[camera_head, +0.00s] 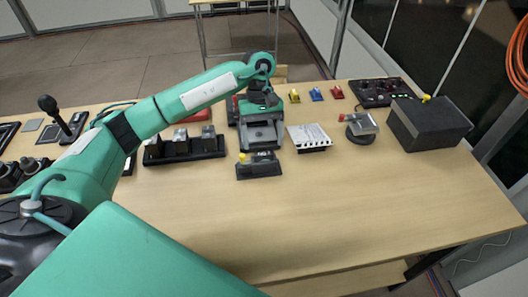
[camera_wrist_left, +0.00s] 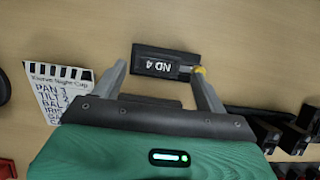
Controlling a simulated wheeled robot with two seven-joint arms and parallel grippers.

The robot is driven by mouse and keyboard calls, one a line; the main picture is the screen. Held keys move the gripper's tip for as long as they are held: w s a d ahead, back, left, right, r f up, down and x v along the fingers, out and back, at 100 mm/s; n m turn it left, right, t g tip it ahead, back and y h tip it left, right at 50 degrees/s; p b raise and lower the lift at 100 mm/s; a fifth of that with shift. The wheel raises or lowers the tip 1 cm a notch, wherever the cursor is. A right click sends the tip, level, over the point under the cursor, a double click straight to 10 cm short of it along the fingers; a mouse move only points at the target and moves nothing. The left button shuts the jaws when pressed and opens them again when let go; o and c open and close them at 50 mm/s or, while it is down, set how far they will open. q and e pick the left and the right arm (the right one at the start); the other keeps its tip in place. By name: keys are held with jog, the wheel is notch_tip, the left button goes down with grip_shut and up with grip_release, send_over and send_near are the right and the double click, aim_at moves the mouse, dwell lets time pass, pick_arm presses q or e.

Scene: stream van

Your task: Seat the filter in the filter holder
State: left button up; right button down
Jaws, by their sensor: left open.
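A flat black filter marked "ND 4" (camera_head: 260,169) lies on the table just in front of my left gripper (camera_head: 261,147). It has a yellow knob at its left end. In the left wrist view the filter (camera_wrist_left: 160,62) shows between and beyond the fingertips (camera_wrist_left: 160,68), with its yellow knob close to the right finger. My left gripper is open, holds nothing and points down at the table. I cannot tell for certain which thing is the filter holder; a small device on a round black base (camera_head: 361,127) stands to the right. My right gripper is not in view.
A black rack with several blocks (camera_head: 184,149) stands left of the gripper, and a printed card (camera_head: 309,136) lies to its right. A black box (camera_head: 430,122) and a control panel (camera_head: 382,91) stand at the right. The table's front middle is clear.

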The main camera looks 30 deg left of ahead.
pick_arm(q)
jog(key=b+v, duration=0.1)
jog(key=v, duration=0.8)
jog(key=shift+b, duration=0.3)
jog(key=shift+d, duration=0.1)
